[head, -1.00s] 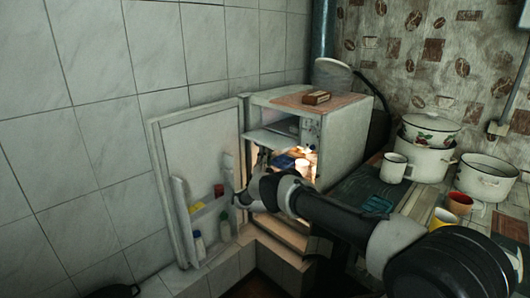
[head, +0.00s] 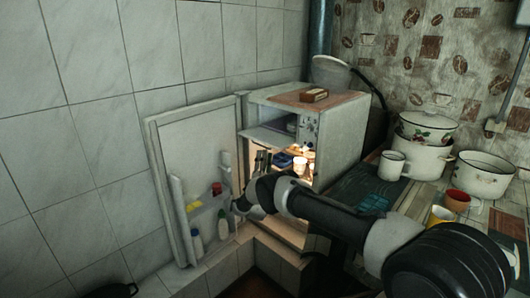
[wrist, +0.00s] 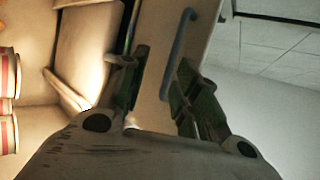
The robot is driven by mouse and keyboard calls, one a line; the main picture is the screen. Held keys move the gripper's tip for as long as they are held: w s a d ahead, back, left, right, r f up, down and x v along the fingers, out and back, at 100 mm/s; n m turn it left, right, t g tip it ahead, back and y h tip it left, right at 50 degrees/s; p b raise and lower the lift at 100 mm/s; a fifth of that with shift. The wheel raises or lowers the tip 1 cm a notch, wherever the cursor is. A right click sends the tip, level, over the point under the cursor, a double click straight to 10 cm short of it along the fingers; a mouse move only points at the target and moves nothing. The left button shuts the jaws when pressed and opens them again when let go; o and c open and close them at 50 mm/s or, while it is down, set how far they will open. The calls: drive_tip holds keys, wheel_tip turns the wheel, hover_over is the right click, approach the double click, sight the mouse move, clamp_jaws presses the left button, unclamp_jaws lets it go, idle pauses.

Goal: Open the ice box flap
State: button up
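The small fridge (head: 340,130) stands with its door (head: 195,160) swung open to the left. The pale ice box flap (head: 272,138) is in its upper part, sloping outward, with a dark gap above it. My gripper (head: 262,161) is just below the flap, its fingers pointing up. In the wrist view my gripper (wrist: 162,95) is open, its two green-padded fingers apart with nothing visibly held. A pale panel, apparently the flap (wrist: 155,85), lies beyond and between the fingers. A grey bar handle (wrist: 178,50) is on it, near the right finger. Contact cannot be told.
A white red-banded container (head: 300,164) and other items sit on the lit shelf behind my gripper. Bottles (head: 197,243) stand in the door rack. A brown box (head: 314,95) lies on the fridge. Enamel pots (head: 424,158) and a white mug (head: 391,165) stand at right.

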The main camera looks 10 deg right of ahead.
drive_tip(key=v, duration=0.8)
drive_tip(key=shift+a+f, duration=0.2)
drive_tip(key=shift+f, duration=0.05)
